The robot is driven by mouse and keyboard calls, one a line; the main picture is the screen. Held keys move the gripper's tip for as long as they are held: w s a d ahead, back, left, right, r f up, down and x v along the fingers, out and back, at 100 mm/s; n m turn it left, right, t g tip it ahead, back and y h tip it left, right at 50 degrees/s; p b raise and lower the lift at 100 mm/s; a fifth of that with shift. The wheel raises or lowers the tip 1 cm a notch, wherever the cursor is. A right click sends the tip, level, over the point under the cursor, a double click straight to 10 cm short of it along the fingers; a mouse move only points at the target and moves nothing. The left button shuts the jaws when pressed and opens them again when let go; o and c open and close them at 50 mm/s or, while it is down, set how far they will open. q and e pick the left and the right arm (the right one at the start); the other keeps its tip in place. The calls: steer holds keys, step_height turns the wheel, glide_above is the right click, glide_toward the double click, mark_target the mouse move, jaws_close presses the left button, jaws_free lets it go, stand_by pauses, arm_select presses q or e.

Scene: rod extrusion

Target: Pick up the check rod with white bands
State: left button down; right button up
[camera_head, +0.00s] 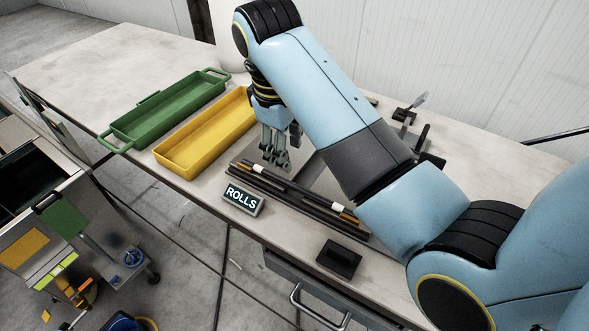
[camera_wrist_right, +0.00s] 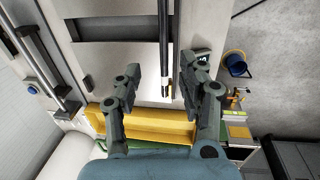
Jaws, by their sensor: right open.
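The check rod (camera_head: 308,198) is dark with white bands and small orange-brown marks. It lies lengthwise on a dark rack near the table's front edge, behind the ROLLS sign. My right gripper (camera_head: 275,163) is open and empty, pointing down close to the rod's left end. In the right wrist view the rod (camera_wrist_right: 163,40) runs down between the two open fingers (camera_wrist_right: 160,72), with a pale band near its end. I cannot tell the exact height of the fingers above it. My left gripper is out of view.
A ROLLS sign (camera_head: 243,198) stands at the table's front edge, with a black block (camera_head: 339,259) to its right. A yellow tray (camera_head: 181,163) and a green tray (camera_head: 138,128) lie to the left. Dark metal fixtures (camera_head: 408,117) stand behind my right arm. The table's far left is clear.

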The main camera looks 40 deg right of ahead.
mark_target(290, 183)
steer(key=f, duration=0.3)
steer(key=f+p, duration=0.1)
steer(key=f, duration=0.4)
steer(key=shift+w+d+f, duration=0.1)
steer(key=shift+d+f, duration=0.2)
steer(key=shift+f, duration=0.4)
steer(key=shift+c, duration=0.6)
steer(key=c, duration=0.4)
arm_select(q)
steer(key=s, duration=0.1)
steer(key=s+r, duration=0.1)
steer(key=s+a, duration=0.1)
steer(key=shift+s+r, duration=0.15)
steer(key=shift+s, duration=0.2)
arm_select(e)
jaws_close()
